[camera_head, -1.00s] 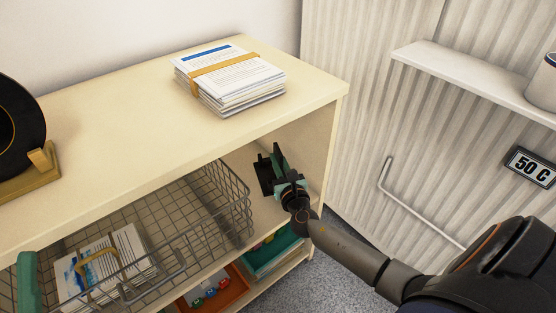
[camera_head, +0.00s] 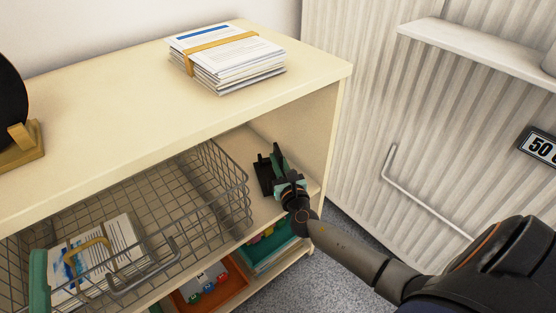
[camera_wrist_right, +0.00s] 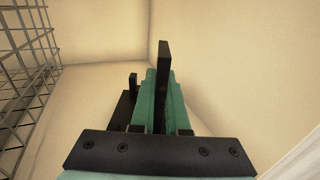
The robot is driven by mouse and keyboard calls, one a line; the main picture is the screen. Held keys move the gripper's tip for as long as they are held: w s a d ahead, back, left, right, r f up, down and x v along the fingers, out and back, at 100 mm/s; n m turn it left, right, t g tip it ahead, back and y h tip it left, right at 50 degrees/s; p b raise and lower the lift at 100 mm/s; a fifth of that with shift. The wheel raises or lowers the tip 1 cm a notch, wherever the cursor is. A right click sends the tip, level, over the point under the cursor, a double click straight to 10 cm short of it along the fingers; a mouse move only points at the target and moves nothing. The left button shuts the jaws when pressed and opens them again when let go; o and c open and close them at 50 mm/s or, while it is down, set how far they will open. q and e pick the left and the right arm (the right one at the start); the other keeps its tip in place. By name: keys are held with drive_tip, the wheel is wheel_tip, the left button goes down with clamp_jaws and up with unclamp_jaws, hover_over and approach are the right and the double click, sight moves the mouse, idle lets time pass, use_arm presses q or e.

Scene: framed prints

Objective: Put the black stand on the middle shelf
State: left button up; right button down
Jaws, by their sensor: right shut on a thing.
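The black stand (camera_head: 264,174) is inside the shelf unit, over the right part of the middle shelf (camera_head: 264,214), to the right of the wire basket. My right gripper (camera_head: 278,168) has teal fingers and is shut on the stand. In the right wrist view the black stand (camera_wrist_right: 164,75) shows as an upright bar between and beyond the teal fingers (camera_wrist_right: 160,100), with a lower dark part at their left. I cannot tell whether its base touches the shelf.
The wire basket (camera_head: 213,200) holds banded papers (camera_head: 105,250). More banded papers (camera_head: 225,60) lie on the unit's top (camera_head: 110,110), with a black round object on a wooden holder (camera_head: 20,143) at left. An orange tray (camera_head: 222,290) and a teal bin (camera_head: 271,252) are below.

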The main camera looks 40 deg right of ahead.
drive_tip(key=shift+f, duration=0.5)
drive_tip(key=c, duration=0.8)
unclamp_jaws()
drive_tip(key=shift+c, duration=0.2)
drive_tip(key=shift+s, duration=0.1)
